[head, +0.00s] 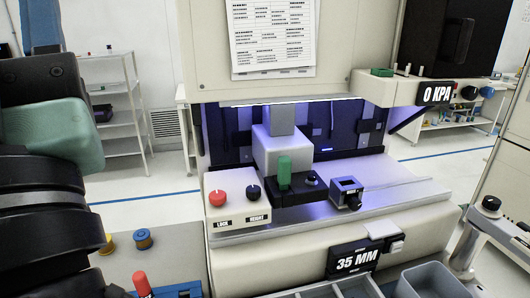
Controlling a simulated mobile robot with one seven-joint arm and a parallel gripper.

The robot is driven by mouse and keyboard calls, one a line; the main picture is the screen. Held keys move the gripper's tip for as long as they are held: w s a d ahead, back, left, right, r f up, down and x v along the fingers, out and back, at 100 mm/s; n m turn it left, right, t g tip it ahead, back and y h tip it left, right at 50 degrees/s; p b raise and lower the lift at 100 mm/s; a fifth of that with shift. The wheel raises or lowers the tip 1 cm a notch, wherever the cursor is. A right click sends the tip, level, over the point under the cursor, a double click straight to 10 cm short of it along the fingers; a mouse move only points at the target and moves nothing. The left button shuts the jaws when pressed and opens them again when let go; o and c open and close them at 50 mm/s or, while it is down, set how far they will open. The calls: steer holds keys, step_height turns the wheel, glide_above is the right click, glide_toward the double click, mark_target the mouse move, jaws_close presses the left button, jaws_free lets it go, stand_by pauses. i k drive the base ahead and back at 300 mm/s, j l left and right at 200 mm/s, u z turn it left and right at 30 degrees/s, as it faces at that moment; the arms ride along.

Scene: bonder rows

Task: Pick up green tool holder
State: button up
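A green upright block (284,171), which looks like the green tool holder, stands in a black fixture (297,190) inside the machine's open bay. It is below a grey machine head (282,120). A second, flat green piece (382,72) lies on the machine's right shelf; I cannot tell what it is. My arm's links fill the left edge of the view. My gripper is not visible, and nothing is seen touching the upright green block.
A cream panel with a red knob (218,198) and a black knob (253,192) stands left of the fixture. A small black box (346,192) sits to its right. Grey bins (430,281) and a red-handled item (142,284) are in front. A white shelf rack (112,100) stands behind.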

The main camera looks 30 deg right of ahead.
mark_target(284, 163)
steer(key=k+z, duration=0.45)
steer(key=k+l+z, duration=0.15)
steer(key=z, duration=1)
steer(key=k+l, duration=0.05)
